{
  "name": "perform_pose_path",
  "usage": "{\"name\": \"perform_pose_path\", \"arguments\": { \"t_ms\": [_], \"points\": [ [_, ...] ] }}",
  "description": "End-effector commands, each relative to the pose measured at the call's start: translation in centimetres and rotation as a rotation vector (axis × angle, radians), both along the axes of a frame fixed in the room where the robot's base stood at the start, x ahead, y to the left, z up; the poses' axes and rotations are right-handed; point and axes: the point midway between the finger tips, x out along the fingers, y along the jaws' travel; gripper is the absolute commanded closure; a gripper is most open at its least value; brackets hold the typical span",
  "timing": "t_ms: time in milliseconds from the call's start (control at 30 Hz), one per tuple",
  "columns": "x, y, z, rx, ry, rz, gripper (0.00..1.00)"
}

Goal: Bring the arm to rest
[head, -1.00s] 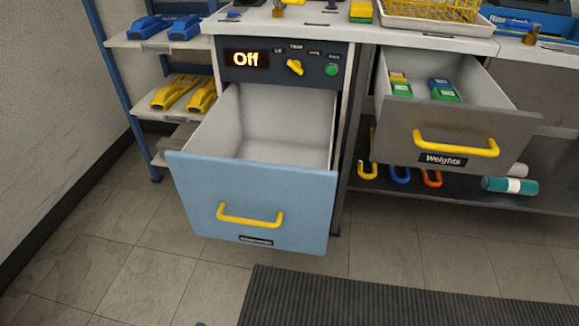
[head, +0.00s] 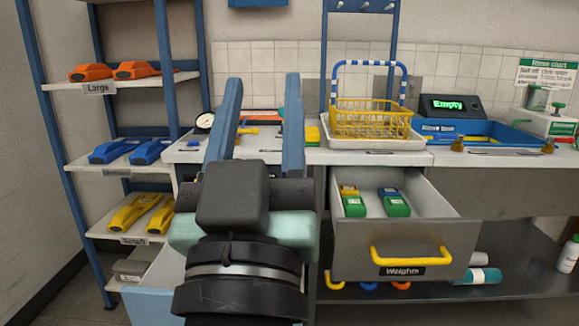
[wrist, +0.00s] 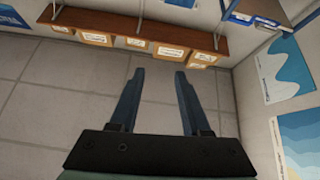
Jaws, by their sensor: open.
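My gripper (head: 262,115) stands upright in the middle of the head view, its two blue fingers spread wide apart with nothing between them. It shows in front of the bench and hides part of the worktop and most of the light blue drawer. In the wrist view my gripper (wrist: 157,75) is also open and empty, with floor and a far shelf beyond its fingers. It touches nothing that I can see.
The grey Weights drawer (head: 405,262) stands open at right, with green, yellow and blue blocks inside. The light blue drawer (head: 150,290) juts out at lower left. A shelf rack (head: 125,170) stands at left. A yellow basket (head: 370,120) sits on the worktop.

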Motion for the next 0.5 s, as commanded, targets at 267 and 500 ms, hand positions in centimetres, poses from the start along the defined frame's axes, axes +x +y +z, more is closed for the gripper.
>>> {"name": "perform_pose_path", "arguments": {
  "t_ms": [267, 500],
  "points": [
    [-5.2, -2.4, 12.4, 0.073, -0.217, 0.089, 0.53],
    [-5.1, -2.3, 19.4, 0.072, -0.213, 0.088, 0.53]
  ]
}}
